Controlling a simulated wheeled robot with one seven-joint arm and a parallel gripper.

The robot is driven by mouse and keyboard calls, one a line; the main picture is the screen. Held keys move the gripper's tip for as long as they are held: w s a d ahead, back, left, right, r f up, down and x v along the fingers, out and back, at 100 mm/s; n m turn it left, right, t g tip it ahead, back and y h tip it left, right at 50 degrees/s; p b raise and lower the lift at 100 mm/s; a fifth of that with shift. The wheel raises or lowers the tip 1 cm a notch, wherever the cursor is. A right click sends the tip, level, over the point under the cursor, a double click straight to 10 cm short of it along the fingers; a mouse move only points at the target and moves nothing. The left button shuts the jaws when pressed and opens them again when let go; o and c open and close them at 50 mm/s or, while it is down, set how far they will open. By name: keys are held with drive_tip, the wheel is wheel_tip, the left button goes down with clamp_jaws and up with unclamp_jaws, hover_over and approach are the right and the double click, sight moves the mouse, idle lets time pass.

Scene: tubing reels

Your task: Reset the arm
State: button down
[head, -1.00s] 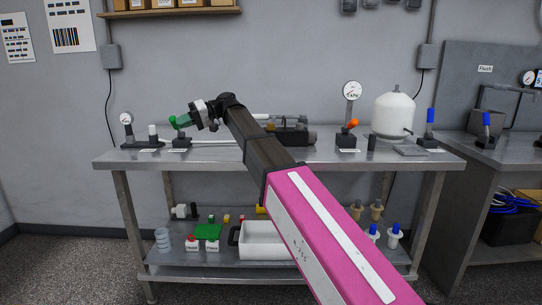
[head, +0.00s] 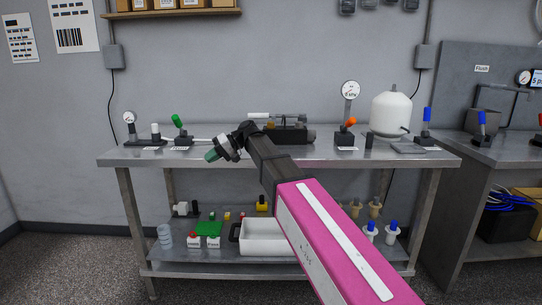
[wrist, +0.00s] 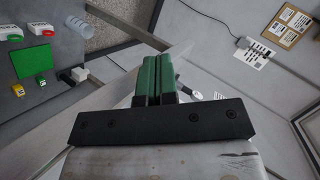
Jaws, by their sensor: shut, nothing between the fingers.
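My arm reaches out from the lower right in the head view, over the front of the steel bench (head: 340,157). My gripper (head: 211,156), with green fingers, is at its end, by the bench's front edge and left of the middle. The wrist view shows the green fingers (wrist: 155,78) pressed together with nothing between them. The green-handled valve (head: 177,121) stands on the bench behind and to the left of the gripper, apart from it.
The bench also carries a gauge (head: 129,118), an orange-handled valve (head: 347,128) and a white tank (head: 391,114). The lower shelf holds a white bin (head: 262,239), a green pad (head: 208,228) and small parts. Open floor lies in front on the left.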

drive_tip(key=s+d+f+m+t+h, duration=0.3)
drive_tip(key=d+f+m+h, duration=0.2)
drive_tip(key=d+f, duration=1.65)
drive_tip(key=s+d+f+m+h, duration=0.1)
drive_tip(key=s+d+f+h, duration=0.2)
drive_tip(key=s+d+f, duration=0.3)
drive_tip(key=s+d+f+m+h, duration=0.1)
drive_tip(key=s+d+f+h, duration=0.2)
drive_tip(key=s+d+f, duration=0.3)
drive_tip(key=d+f, duration=0.5)
drive_tip(key=d, duration=0.3)
drive_tip(key=shift+s+d+m+h, duration=0.15)
drive_tip(key=shift+s+m+h, duration=0.15)
drive_tip(key=shift+s+m, duration=0.1)
